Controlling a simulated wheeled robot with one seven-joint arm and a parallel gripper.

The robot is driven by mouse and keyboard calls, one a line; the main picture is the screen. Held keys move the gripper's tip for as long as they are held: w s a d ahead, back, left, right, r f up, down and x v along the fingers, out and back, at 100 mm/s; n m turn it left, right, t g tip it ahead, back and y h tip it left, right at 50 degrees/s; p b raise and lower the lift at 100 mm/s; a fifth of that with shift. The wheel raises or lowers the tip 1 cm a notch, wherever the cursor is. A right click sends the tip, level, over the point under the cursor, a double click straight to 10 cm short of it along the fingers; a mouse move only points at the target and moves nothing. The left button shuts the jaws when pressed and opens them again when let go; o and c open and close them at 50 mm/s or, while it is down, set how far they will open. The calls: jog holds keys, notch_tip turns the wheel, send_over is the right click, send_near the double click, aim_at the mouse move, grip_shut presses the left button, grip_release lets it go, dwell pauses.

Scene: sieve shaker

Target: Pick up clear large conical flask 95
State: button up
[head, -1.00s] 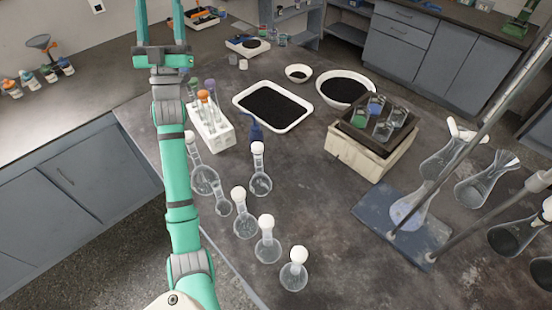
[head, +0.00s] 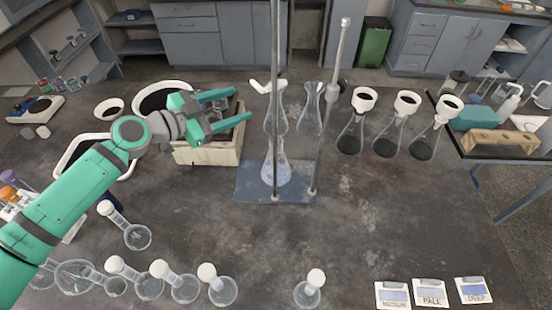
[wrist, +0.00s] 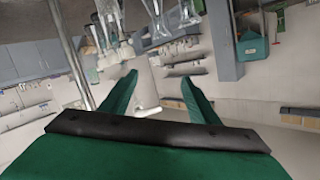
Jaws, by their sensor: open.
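Clear conical flasks show in the head view around the metal stand. One flask (head: 276,172) stands on the stand's blue base, with a glass vessel (head: 276,122) above it between the rods. Another clear conical flask (head: 310,118) stands behind the right rod. I cannot read a number 95 on any of them. My gripper (head: 243,105) is open and empty, left of the stand, above a pale box, fingers pointing right. In the wrist view the open fingers (wrist: 160,85) show with nothing between them; tilted glassware (wrist: 158,25) appears at the top.
Several dark-filled flasks with white funnels (head: 352,137) stand to the right. Round stoppered flasks (head: 222,290) line the front edge. Labelled cards (head: 432,293) lie front right. The tabletop's middle is clear.

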aim_at(271, 151)
jog(key=d+f+n, duration=0.1)
jog(key=d+f, duration=0.1)
jog(key=f, duration=0.3)
jog(key=s+d+f+n+g, duration=0.1)
jog(key=d+f, duration=0.1)
jog(key=f, duration=0.3)
jog(key=s+d+f+n+g, duration=0.1)
jog(key=d+f, duration=0.1)
jog(key=f, duration=0.3)
jog(key=shift+s, duration=0.25)
jog(key=shift+g, duration=0.4)
jog(key=x, duration=0.4)
jog(key=shift+d+f, duration=0.25)
jog(key=shift+f, duration=0.15)
jog(key=shift+x, duration=3.2)
jog(key=shift+w+a+f, duration=0.1)
grip_shut()
